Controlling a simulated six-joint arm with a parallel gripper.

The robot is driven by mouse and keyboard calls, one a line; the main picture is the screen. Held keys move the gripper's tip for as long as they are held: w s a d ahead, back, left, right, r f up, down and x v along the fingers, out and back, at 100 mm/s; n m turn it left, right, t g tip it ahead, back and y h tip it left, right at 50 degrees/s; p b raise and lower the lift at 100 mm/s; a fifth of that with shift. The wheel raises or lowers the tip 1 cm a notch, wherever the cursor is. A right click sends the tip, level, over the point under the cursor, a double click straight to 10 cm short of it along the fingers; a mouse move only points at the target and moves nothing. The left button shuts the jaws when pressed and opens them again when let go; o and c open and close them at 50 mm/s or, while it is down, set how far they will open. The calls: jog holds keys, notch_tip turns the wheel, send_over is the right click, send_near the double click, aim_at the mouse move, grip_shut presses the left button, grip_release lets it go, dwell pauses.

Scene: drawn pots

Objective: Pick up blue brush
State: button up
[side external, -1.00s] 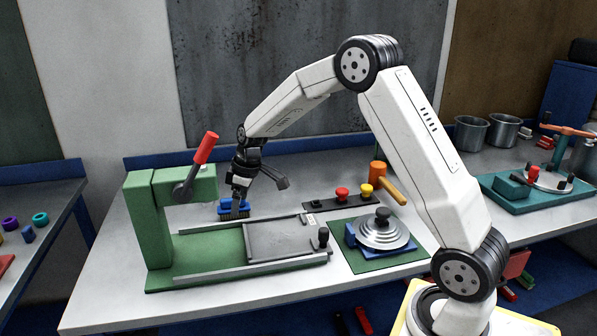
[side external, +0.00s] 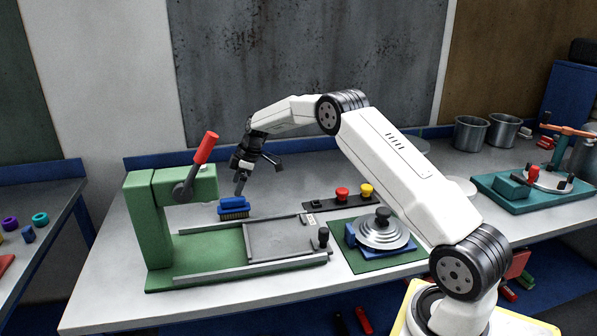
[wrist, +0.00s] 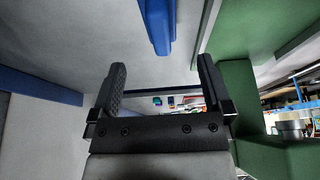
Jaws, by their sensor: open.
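The blue brush (side external: 233,204) lies on the grey table behind the green machine base, its dark bristles facing down. My gripper (side external: 239,190) is just above it, tilted, with its fingertips close over the brush's top. I cannot tell from the side whether they touch it. In the wrist view my gripper (wrist: 160,68) has its two black fingers spread with nothing between them. A blue piece that looks like the brush (wrist: 158,22) shows at the top of that view, beyond the fingertips.
A green machine (side external: 155,215) with a red-handled lever (side external: 205,148) stands just left of the brush. A sliding plate (side external: 280,240) lies in front. A button panel (side external: 325,203) and a round stepped turntable (side external: 382,232) are to the right. Bare table lies behind the brush.

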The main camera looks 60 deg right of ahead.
aim_at(228, 199)
jog(key=shift+x, duration=3.95)
jog(key=shift+s, duration=0.1)
grip_shut()
jog(key=shift+r, duration=0.2)
jog(key=shift+r, duration=1.5)
jog(key=s+a+r, duration=0.3)
jog(key=s+r, duration=0.6)
jog(key=s, duration=0.4)
jog(key=shift+s+r, duration=0.3)
jog(key=shift+r, duration=0.05)
